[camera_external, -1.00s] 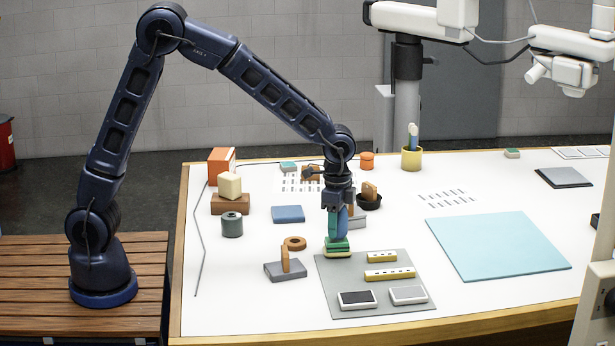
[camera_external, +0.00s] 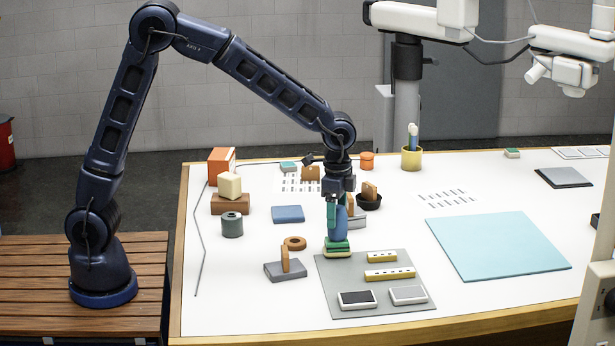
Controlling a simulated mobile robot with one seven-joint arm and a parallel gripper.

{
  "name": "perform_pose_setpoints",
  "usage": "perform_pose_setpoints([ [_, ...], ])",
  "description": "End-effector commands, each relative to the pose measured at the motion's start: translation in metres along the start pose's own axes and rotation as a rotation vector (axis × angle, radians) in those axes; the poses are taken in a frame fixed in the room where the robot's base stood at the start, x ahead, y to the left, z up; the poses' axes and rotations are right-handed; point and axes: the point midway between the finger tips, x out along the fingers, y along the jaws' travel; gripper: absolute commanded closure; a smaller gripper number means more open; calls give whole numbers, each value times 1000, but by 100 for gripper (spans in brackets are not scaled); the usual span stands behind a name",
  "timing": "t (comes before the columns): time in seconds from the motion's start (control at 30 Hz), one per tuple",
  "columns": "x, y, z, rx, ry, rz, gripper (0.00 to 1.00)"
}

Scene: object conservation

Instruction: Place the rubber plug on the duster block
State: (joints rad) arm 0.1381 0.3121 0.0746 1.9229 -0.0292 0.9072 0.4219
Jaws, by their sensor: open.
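A small layered green and yellow block (camera_external: 338,252) sits on the far left corner of the grey mat, and I take it for the duster block. My gripper (camera_external: 336,230) points straight down just above it, jaws open. A blue upright shape (camera_external: 341,226) shows at the jaws, over the block. I cannot tell if it is a finger or a separate thing. I cannot clearly pick out the rubber plug. A dark grey-green cylinder (camera_external: 232,225) stands upright to the left, apart from the gripper.
The grey mat (camera_external: 338,282) holds two yellow strips and two pale-framed slabs. A brown ring (camera_external: 295,243), a grey block with an upright wooden piece (camera_external: 285,267) and a blue pad (camera_external: 288,213) lie to the left. A light blue sheet (camera_external: 495,245) lies right.

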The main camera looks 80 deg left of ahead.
Motion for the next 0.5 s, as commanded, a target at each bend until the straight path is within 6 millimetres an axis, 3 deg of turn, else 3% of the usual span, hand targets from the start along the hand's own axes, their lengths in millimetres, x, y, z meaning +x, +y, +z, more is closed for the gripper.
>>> perform_pose_setpoints([
  [0.2, -45, 0, 0, 1, 3, -1, 33],
  [0.5, -85, 0, 0, 0, 1, -1, 33],
])
